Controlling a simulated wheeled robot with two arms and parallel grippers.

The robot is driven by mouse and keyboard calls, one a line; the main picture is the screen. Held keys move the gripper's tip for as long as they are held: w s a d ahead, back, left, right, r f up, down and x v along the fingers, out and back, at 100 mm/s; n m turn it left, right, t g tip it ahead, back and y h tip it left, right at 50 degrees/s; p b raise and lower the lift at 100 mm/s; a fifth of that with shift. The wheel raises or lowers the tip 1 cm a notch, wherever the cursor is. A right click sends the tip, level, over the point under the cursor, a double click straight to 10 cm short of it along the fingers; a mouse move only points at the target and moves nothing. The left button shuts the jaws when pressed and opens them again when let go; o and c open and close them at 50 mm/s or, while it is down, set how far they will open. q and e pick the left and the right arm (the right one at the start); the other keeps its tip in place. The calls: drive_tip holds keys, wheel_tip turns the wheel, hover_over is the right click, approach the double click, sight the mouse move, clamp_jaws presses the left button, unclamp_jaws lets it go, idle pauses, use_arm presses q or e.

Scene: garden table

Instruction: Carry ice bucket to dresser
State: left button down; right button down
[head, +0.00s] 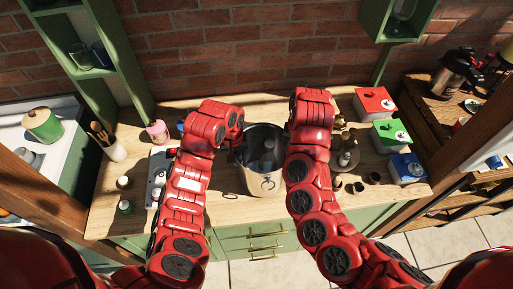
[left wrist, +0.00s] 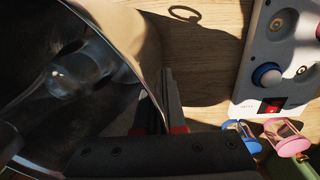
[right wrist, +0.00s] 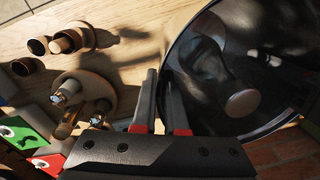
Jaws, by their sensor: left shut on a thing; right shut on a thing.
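The ice bucket (head: 262,182) is a shiny metal pail with a ring on its front and a bottle-like object inside. It is upright between my arms, over the wooden top of a green dresser (head: 220,215). I cannot tell whether its base touches the top. My left gripper (head: 237,150) is shut on the bucket's left wall; the wall also shows in the left wrist view (left wrist: 135,35). My right gripper (right wrist: 162,95) is shut on the opposite wall, one finger inside and one outside. In the head view my wrists partly hide both grips.
Red (head: 374,102), green (head: 390,134) and blue (head: 406,167) boxes stand at the right. Small brown cups (head: 373,178) are right of the bucket. A grey panel with knobs (left wrist: 280,60) lies to the left. A brick wall (head: 250,50) is behind.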

use_arm(q)
drive_tip(key=shift+d+f+b, duration=0.3)
drive_tip(key=shift+f, duration=0.1)
use_arm(e)
drive_tip(key=shift+a+f, duration=0.3)
drive_tip(key=shift+f, duration=0.2)
use_arm(q)
drive_tip(key=c, duration=1.3)
unclamp_jaws()
drive_tip(key=shift+r, duration=0.15)
drive_tip(key=shift+c, duration=0.2)
use_arm(e)
drive_tip(key=c, duration=1.3)
unclamp_jaws()
drive_tip(key=shift+r, duration=0.15)
use_arm(q)
drive_tip(key=shift+o, duration=1.3)
use_arm(e)
drive_tip(key=shift+o, duration=1.3)
drive_tip(key=shift+s, duration=0.1)
use_arm(q)
drive_tip(key=shift+o, duration=0.4)
drive_tip(key=shift+s+a, duration=0.1)
use_arm(e)
drive_tip(key=shift+o, duration=0.4)
drive_tip(key=shift+d, duration=0.2)
use_arm(q)
drive_tip(key=shift+a, duration=0.15)
